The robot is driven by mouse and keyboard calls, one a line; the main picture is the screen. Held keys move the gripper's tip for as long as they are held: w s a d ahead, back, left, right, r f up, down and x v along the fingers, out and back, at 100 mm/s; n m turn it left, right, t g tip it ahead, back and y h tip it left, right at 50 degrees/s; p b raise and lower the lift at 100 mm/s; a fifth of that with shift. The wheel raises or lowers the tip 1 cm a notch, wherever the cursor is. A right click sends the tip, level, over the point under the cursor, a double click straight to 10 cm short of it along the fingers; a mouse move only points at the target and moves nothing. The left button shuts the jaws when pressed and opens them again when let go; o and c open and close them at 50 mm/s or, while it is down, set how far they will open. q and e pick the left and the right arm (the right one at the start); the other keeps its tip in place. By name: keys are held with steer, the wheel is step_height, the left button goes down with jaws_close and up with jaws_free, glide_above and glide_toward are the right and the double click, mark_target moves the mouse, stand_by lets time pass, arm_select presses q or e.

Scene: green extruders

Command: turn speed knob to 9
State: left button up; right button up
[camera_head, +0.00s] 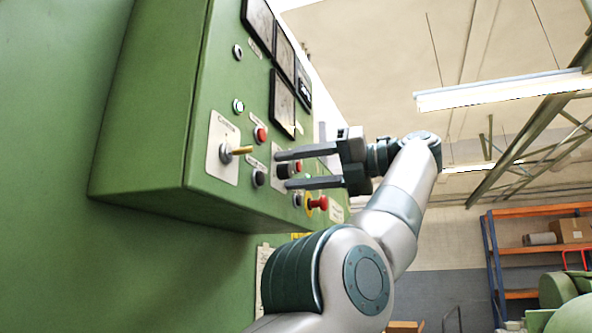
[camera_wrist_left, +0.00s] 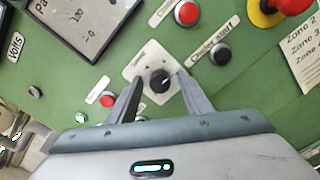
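The speed knob (camera_head: 284,171) is a round black knob on the front of the green control box. In the left wrist view the knob (camera_wrist_left: 160,81) sits on a small whitish plate (camera_wrist_left: 148,59) and has a light pointer mark; the scale is too small to read. My left gripper (camera_head: 283,170) is open, one finger on each side of the knob. In the left wrist view the gripper (camera_wrist_left: 160,77) has its fingertips over the plate, with gaps visible beside the knob; I cannot tell whether either finger touches it. My right gripper is not in view.
A brass-coloured selector lever (camera_head: 241,150) sticks out to the left. A red emergency stop (camera_head: 319,203) with a yellow collar protrudes below right. Red button (camera_wrist_left: 187,13) and black button (camera_wrist_left: 220,54) are close by. Dark meter panels (camera_head: 283,103) are above. An orange-and-blue shelf (camera_head: 492,250) stands behind.

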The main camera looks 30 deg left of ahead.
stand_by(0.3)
arm_select(q)
steer(key=p+v, duration=0.7)
steer(key=v, duration=0.5)
steer(key=shift+w, duration=0.1)
steer(key=shift+c, duration=0.2)
